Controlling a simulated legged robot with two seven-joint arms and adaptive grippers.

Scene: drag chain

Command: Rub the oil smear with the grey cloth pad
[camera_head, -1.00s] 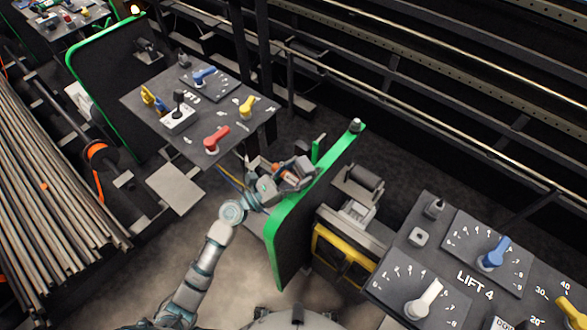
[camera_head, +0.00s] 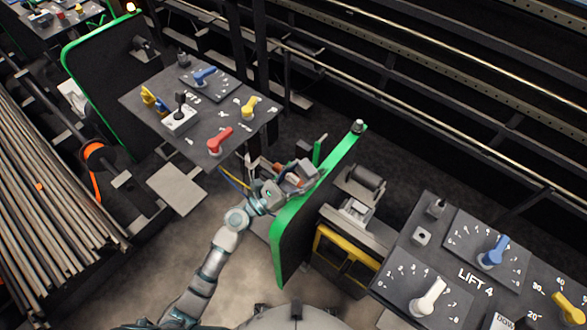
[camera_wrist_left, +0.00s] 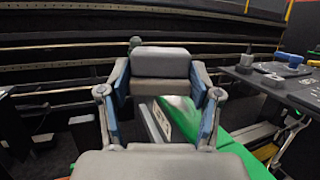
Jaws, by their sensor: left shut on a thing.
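My left gripper (camera_head: 297,178) is beside the upper part of the green-edged dark panel (camera_head: 300,235), left of its top corner. In the left wrist view my left gripper (camera_wrist_left: 160,82) is shut on a grey block, which looks like the grey cloth pad (camera_wrist_left: 160,64). The pad sits between the two blue-and-grey fingers. A green surface (camera_wrist_left: 240,149) lies beyond and below the pad; I cannot tell whether the pad touches it. I cannot make out the oil smear in either view. My right gripper is not in view.
A control panel with coloured levers (camera_head: 190,130) stands up and left of my gripper. The LIFT 4 panel (camera_head: 460,260) is at lower right. A yellow-framed box (camera_head: 345,255) is just right of the green-edged panel. Long bars (camera_head: 50,200) lie at left.

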